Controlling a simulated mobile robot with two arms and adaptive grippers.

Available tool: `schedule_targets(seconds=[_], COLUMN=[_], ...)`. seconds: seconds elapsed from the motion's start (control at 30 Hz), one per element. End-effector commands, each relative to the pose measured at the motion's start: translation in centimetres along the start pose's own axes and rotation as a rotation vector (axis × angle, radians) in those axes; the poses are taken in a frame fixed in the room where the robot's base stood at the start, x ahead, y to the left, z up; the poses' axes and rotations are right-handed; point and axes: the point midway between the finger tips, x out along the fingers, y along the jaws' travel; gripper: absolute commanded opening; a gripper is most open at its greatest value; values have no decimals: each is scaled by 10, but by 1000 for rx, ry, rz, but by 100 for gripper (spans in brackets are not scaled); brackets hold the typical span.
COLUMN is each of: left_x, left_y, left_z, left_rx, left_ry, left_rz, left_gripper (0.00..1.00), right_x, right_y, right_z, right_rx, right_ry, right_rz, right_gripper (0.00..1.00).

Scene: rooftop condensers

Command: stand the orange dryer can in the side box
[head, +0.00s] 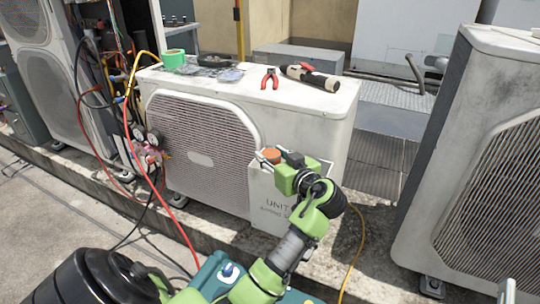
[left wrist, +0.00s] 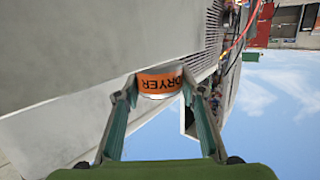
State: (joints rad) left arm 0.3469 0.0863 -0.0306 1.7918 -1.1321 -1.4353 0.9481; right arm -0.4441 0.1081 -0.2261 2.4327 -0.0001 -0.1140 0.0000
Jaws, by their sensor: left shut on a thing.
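The orange dryer can (head: 271,155) shows its orange top just above the rim of the side box, the white box marked "UNIT" (head: 268,194) on the condenser's right front corner. My left gripper (head: 284,164) is shut on the can at the box's opening. In the left wrist view the can (left wrist: 160,83) sits between the two fingertips (left wrist: 158,92), its "DRYER" label upside down. How deep the can is in the box, and whether it touches the bottom, I cannot tell. My right gripper is not in view.
The condenser top (head: 320,103) bears red pliers (head: 270,78), a dark tool with a pale band (head: 310,76) and green tape (head: 174,58). Gauges (head: 148,140) with red and yellow hoses hang at the left. Another condenser (head: 475,160) stands at the right.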

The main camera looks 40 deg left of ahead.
Motion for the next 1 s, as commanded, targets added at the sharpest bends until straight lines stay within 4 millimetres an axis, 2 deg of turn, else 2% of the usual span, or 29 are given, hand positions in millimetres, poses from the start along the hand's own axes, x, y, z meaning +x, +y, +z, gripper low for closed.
schedule_targets(seconds=[0.27, 1.0], left_x=[0, 1], left_y=[0, 0], left_z=[0, 6], left_rx=[0, 0], left_ry=[0, 0], left_rz=[0, 0], left_gripper=[14, 14], right_x=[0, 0], right_y=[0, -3], right_z=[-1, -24], right_rx=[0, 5], right_ry=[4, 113], right_rz=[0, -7], right_gripper=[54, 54])
